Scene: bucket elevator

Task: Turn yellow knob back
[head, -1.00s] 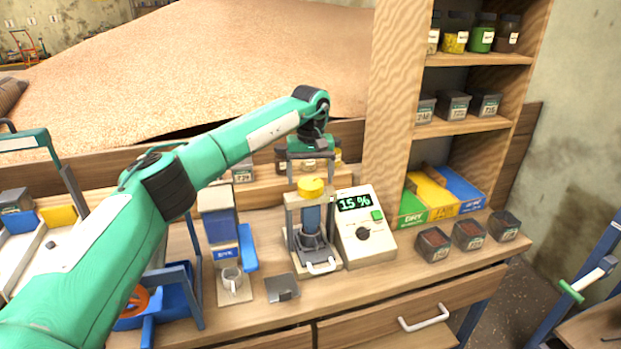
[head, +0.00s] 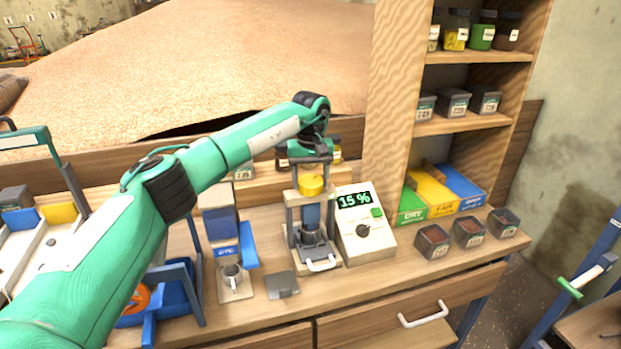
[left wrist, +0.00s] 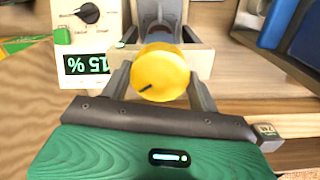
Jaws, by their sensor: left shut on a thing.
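The yellow knob (head: 311,185) sits on top of a small press-like device (head: 292,222) with a blue column and a grey cup below it. In the left wrist view the yellow knob (left wrist: 160,72) fills the space between my fingers, and a dark pointer line shows on its face. My left gripper (head: 311,176) comes down from above and is shut on the knob, one finger on each side. The left gripper also shows in the left wrist view (left wrist: 160,84). My right gripper is not in view.
A meter box (head: 364,224) reading 15 % stands close on the right of the device. A blue dispenser (head: 221,226) with a metal cup (head: 232,277) stands on the left. A grey plate (head: 282,284) lies in front. Dark bins (head: 433,241) stand farther right.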

